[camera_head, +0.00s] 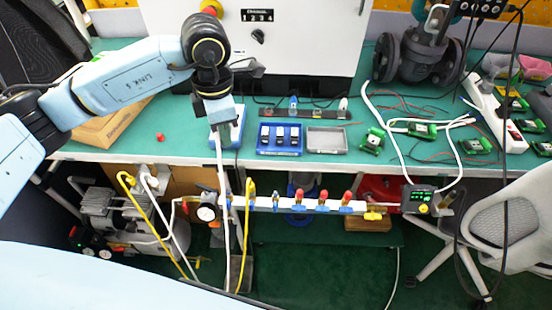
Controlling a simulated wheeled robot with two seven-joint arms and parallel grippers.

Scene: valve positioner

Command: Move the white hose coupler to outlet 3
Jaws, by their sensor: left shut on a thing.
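My left gripper (220,124) reaches down at the front edge of the bench, left of the blue tray. It is shut on the white hose coupler, which is mostly hidden at the fingers. A white hose (225,185) hangs from there, passing in front of the manifold toward the floor. The white manifold rail (260,203) runs below the bench edge, with a gauge (206,213) at its left end. Several outlets with red and blue fittings (298,199) stand along it. A yellow hose (249,215) rises at its left part. Outlet numbers are not readable. My right gripper is not in view.
A blue tray (262,151) and a grey tray (326,152) sit on the green bench. A white cabinet (315,40) stands behind. Circuit boards (421,130) and cables lie right. A compressor (97,206) is lower left, a chair (505,230) at right.

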